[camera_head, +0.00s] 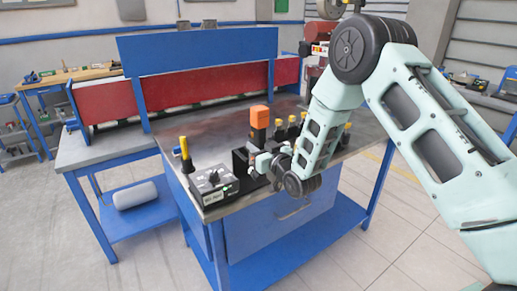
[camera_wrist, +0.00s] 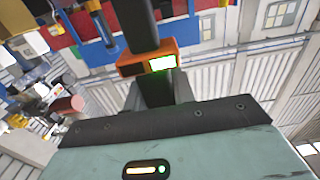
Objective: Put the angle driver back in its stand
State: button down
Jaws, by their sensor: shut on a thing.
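The angle driver (camera_head: 259,117) has an orange block on top of a dark body and stands upright above the workbench. In the wrist view its orange collar with a lit display (camera_wrist: 160,64) and its dark shaft show. My gripper (camera_head: 262,163) is at its lower part and is shut on it; the fingertips are mostly hidden. A black block (camera_head: 241,163), which looks like the stand, is just left of my gripper on the bench. I cannot tell whether the driver's lower end is inside it or apart from it.
A grey control box (camera_head: 212,187) with knobs sits at the bench's front left corner. A black post with a yellow top (camera_head: 186,155) stands behind it. Several yellow-topped items (camera_head: 292,122) stand to the right behind my arm. The metal bench top (camera_head: 205,138) is clear toward the back.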

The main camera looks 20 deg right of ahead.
jog(key=b+x, duration=0.2)
jog(key=x, duration=0.4)
jog(key=shift+w+a+r+b, duration=0.2)
jog(key=shift+w+b, duration=0.15)
jog(key=shift+b, duration=0.05)
dwell(2.0)
jog(key=shift+b, duration=0.4)
dwell(0.7)
jog(key=shift+f+b, duration=0.85)
jog(key=shift+b, duration=0.05)
dwell(0.8)
jog(key=c, duration=1.2)
grip_release()
jog(key=shift+o, duration=0.6)
jog(key=b+v, duration=0.4)
jog(key=v, duration=1.3)
jog(key=shift+s+d, duration=0.15)
jog(key=shift+s, duration=0.1)
